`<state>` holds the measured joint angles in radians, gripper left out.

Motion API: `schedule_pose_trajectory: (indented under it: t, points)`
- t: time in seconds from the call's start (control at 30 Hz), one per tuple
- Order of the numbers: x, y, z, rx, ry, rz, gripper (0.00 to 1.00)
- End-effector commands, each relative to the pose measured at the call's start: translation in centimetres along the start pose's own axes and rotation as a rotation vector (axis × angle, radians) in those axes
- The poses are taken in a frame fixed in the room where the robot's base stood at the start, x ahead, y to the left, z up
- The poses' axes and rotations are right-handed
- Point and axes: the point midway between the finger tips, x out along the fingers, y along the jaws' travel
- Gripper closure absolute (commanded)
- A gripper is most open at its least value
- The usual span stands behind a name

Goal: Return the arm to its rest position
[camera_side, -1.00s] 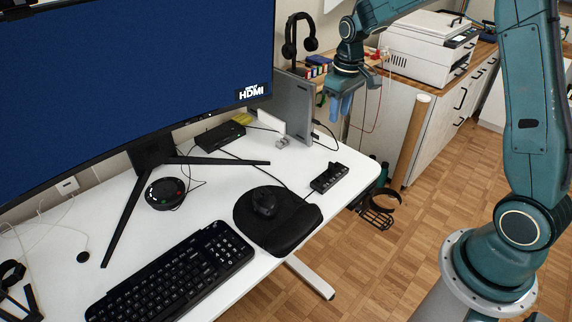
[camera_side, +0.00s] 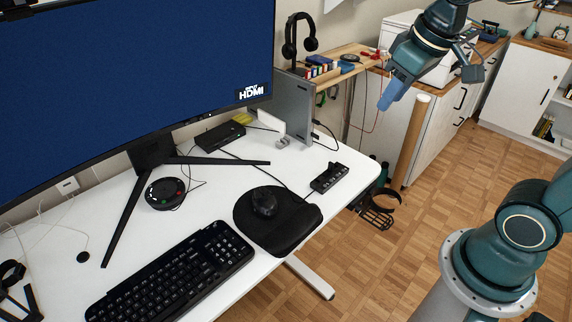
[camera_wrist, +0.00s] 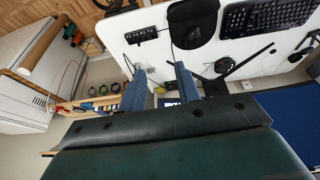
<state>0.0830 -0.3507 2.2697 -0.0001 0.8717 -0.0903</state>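My gripper (camera_side: 388,102) is raised in the upper right of the side view, to the right of the desk and in front of the cabinets. It is tilted, with its blue fingers pointing down and left. In the wrist view, the two blue fingers (camera_wrist: 160,82) stand apart with nothing between them. The gripper touches nothing.
The white desk (camera_side: 215,172) holds a monitor (camera_side: 130,80), a keyboard (camera_side: 172,276), a mouse (camera_side: 265,202) on a black pad and a black power strip (camera_side: 329,177). Open floor (camera_side: 440,190) lies right of the desk.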

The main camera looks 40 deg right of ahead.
Motion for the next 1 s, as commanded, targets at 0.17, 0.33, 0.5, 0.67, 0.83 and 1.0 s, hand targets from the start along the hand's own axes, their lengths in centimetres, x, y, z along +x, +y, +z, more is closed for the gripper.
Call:
schedule_pose_trajectory:
  t: [0.17,0.33,0.5,0.67,0.83,1.0]
  points:
    - [-1.7,-1.0,3.1,0.003,0.053,-0.007,0.67]
    - [-2.6,-1.7,6.0,0.007,0.097,-0.016,0.67]
    - [-3.0,-2.1,8.0,0.011,0.128,-0.024,0.67]
    - [-3.1,-2.3,8.9,0.014,0.141,-0.027,0.67]
    - [-3.0,-2.3,9.0,0.015,0.142,-0.028,0.67]
    - [-3.0,-2.3,9.0,0.015,0.142,-0.028,0.67]
